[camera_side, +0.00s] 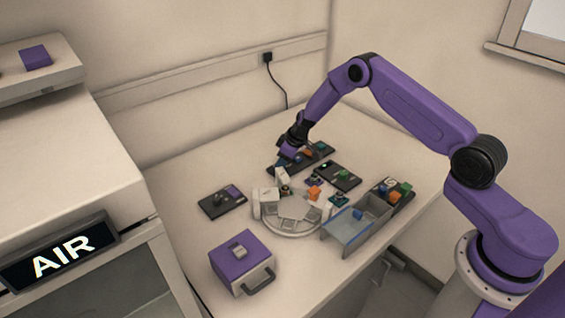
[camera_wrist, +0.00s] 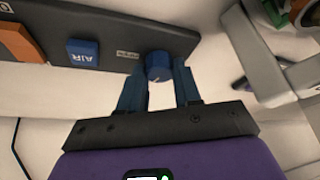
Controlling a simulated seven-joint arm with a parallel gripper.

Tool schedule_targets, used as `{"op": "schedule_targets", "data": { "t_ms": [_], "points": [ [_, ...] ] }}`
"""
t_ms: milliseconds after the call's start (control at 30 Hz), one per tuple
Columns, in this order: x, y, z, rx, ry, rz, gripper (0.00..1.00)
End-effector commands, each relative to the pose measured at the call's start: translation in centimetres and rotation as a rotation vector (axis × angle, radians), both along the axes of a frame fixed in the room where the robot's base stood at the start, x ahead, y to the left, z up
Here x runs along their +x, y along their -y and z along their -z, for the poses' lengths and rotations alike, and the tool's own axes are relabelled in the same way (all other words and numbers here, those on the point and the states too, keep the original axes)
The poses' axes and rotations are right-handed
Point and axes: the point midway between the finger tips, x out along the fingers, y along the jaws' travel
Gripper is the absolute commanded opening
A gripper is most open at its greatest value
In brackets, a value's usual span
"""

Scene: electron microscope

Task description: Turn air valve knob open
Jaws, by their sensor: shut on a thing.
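The air valve knob (camera_wrist: 157,66) is a round blue knob on a dark panel (camera_wrist: 110,38). To its left on the same panel is a blue block marked AIR (camera_wrist: 84,53). My gripper (camera_wrist: 160,78) reaches the knob with one blue finger on each side and is shut on it. A small pale mark shows on the knob's face. In the side view my gripper (camera_side: 283,158) is down at the left end of the dark panel (camera_side: 318,152) at the back of the table, and it hides the knob there.
An orange block (camera_wrist: 18,44) sits farther left on the panel. Pale grey parts (camera_wrist: 270,70) stand close on the right. In the side view a round white stage (camera_side: 292,228), a tray (camera_side: 357,225) and a purple case (camera_side: 241,262) stand in front. A lit AIR sign (camera_side: 62,257) is at left.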

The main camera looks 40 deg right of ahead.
Motion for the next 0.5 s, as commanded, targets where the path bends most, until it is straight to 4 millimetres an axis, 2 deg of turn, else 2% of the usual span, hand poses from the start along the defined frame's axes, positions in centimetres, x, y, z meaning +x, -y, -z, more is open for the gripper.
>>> {"op": "schedule_targets", "data": {
  "t_ms": [500],
  "points": [
    [-0.2, -0.28, 0.1, -0.002, -0.003, 0.367, 0.02]
  ]
}}
